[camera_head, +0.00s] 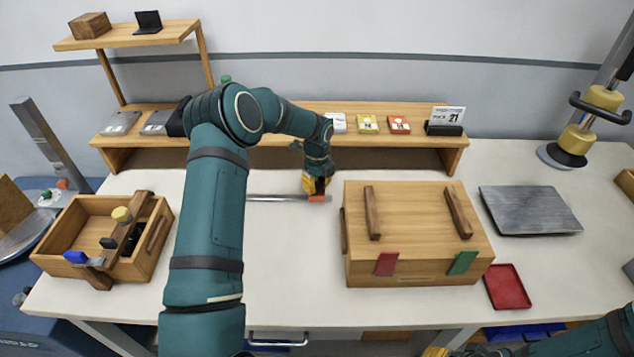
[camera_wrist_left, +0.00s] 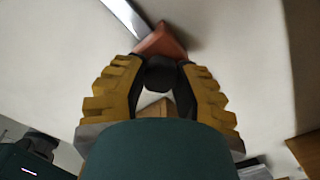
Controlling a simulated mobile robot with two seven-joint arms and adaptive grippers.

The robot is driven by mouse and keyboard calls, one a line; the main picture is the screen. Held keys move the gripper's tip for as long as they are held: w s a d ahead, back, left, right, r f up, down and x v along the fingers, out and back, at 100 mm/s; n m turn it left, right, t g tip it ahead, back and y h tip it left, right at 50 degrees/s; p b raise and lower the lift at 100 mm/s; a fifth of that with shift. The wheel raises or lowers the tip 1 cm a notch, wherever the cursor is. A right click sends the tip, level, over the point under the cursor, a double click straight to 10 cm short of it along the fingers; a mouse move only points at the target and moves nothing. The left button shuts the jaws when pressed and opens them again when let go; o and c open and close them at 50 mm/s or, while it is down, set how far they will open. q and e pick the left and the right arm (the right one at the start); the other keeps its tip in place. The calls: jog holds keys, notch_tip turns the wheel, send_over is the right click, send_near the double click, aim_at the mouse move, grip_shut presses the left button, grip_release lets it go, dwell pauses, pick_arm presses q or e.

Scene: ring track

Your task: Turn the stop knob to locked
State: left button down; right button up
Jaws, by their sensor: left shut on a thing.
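A grey metal rail (camera_head: 275,198) lies on the white table, with an orange stop (camera_head: 317,199) at its right end. In the left wrist view the rail (camera_wrist_left: 122,14) runs up to the orange stop (camera_wrist_left: 160,42). The dark round stop knob (camera_wrist_left: 159,73) sits between my left gripper's yellow fingers. My left gripper (camera_head: 318,187) points down over the stop and is shut on the knob. The knob's marking and turned position cannot be read. My right gripper (camera_head: 436,351) shows only partly at the bottom edge, its fingers cut off.
A wooden box (camera_head: 415,205) with two handles and red and green tabs stands just right of the stop. A wooden tote (camera_head: 75,222) with tools is at left. A shelf (camera_head: 285,135) runs behind. A grey plate (camera_head: 530,210) and red tray (camera_head: 508,287) lie at right.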

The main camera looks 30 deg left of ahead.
aim_at(317, 184)
pick_arm(q)
jog(key=shift+s+f+m, duration=0.1)
jog(key=shift+f+m, duration=0.05)
jog(key=shift+m, duration=0.35)
jog(key=c, duration=0.6)
grip_release()
jog(key=shift+r, duration=0.2)
jog(key=shift+r, duration=0.3)
notch_tip(317, 184, up, 11)
jog(key=shift+r, duration=0.1)
